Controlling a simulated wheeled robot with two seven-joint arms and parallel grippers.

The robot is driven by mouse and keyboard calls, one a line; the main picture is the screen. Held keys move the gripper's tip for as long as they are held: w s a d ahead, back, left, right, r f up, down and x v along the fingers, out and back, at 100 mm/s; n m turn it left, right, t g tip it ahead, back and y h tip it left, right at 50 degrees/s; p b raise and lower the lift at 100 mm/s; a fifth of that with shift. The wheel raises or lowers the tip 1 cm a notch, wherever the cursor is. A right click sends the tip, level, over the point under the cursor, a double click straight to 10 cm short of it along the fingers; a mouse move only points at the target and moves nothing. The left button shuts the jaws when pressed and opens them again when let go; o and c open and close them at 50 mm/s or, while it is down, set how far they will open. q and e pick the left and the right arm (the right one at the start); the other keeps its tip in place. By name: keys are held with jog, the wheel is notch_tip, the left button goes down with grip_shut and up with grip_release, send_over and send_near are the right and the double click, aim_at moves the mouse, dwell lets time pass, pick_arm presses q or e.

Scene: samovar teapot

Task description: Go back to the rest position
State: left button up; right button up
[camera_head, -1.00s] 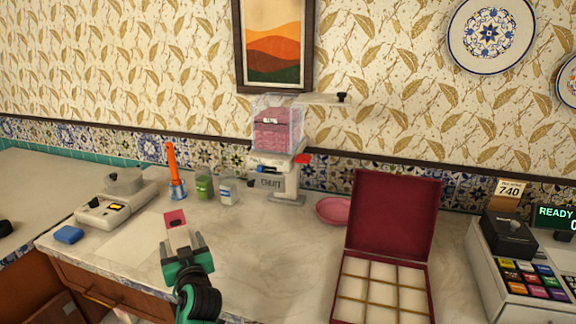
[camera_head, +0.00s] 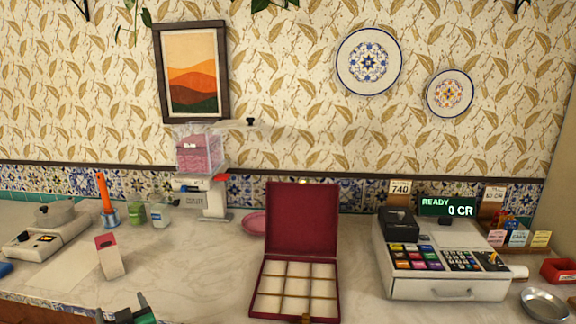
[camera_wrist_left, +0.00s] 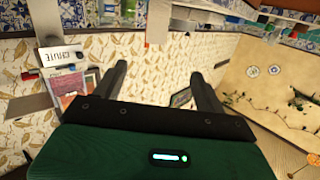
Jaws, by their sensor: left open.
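My left gripper (camera_head: 128,312) shows at the bottom edge of the head view, left of centre, mostly cut off by the frame. In the left wrist view its two dark fingers (camera_wrist_left: 162,80) stand apart with nothing between them. A cream carton with a pink top (camera_head: 110,262) stands on the counter beyond the gripper, apart from it. My right gripper is in neither view.
An open red box (camera_head: 303,209) with cream compartments stands on the counter (camera_head: 200,262). To its right is a cash register (camera_head: 445,287). A dispenser with pink contents (camera_head: 202,157) stands at the back. The counter between carton and box is clear.

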pick_arm(q)
jog(key=s+d+f+m+g+h, duration=0.2)
jog(key=s+d+f+h, duration=0.1)
jog(key=s+f, duration=0.4)
jog(key=s+d+f+m+g+h, duration=0.2)
jog(key=s+f+h, duration=0.1)
jog(key=s+f, duration=0.3)
jog(key=s+d+f+m+g+h, duration=0.3)
jog(key=s+d, duration=0.2)
jog(key=s, duration=0.4)
jog(key=s+d+f+m+g+h, duration=0.25)
jog(key=s+d, duration=0.25)
jog(key=s, duration=0.5)
notch_tip(320, 180, down, 26)
jog(key=g+p, duration=0.2)
jog(key=p, duration=0.2)
jog(key=s+a+f+p, duration=0.1)
jog(key=s+f, duration=0.7)
jog(key=s, duration=0.1)
jog(key=s+a+f+p, duration=0.2)
jog(key=s+f, duration=0.7)
jog(key=s, duration=0.1)
jog(key=shift+a+f+g+y, duration=0.2)
jog(key=shift+a+g+y, duration=0.15)
jog(key=shift+g, duration=0.1)
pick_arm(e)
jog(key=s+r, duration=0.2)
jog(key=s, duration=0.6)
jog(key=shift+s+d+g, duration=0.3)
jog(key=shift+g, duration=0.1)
